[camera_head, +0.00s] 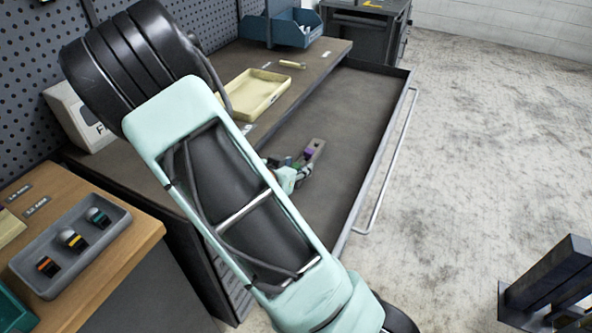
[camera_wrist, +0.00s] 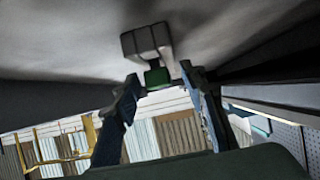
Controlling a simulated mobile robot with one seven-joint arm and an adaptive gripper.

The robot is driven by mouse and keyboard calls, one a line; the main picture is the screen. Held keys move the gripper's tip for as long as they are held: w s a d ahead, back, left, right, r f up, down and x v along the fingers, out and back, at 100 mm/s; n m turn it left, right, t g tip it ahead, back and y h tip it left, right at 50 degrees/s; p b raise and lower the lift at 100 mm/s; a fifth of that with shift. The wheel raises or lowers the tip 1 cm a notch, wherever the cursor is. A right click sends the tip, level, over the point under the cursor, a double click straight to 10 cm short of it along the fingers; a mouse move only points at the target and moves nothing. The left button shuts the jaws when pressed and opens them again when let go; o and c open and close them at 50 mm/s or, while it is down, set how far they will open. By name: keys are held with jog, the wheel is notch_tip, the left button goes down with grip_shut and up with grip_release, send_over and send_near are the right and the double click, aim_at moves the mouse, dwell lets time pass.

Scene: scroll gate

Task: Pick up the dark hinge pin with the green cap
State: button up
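A small green part (camera_wrist: 158,76), which looks like the green cap, shows in the wrist view below a grey block (camera_wrist: 147,41). In the head view a green spot (camera_head: 298,162) lies beside a purple part (camera_head: 308,153) and a grey-brown block (camera_head: 317,146) inside the open drawer. The dark shaft of the pin cannot be made out. My gripper (camera_wrist: 159,88) is open, with one finger on each side of the green part. I cannot tell whether either finger touches it. In the head view my gripper (camera_head: 291,174) is small and partly hidden by my arm.
The open drawer (camera_head: 345,120) is otherwise bare, with a rail along its right side. A cream tray (camera_head: 254,95) and a blue bin (camera_head: 290,32) stand on the bench. A grey tray (camera_head: 70,245) at left holds orange-, yellow- and teal-marked dark pieces.

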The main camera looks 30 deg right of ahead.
grip_shut()
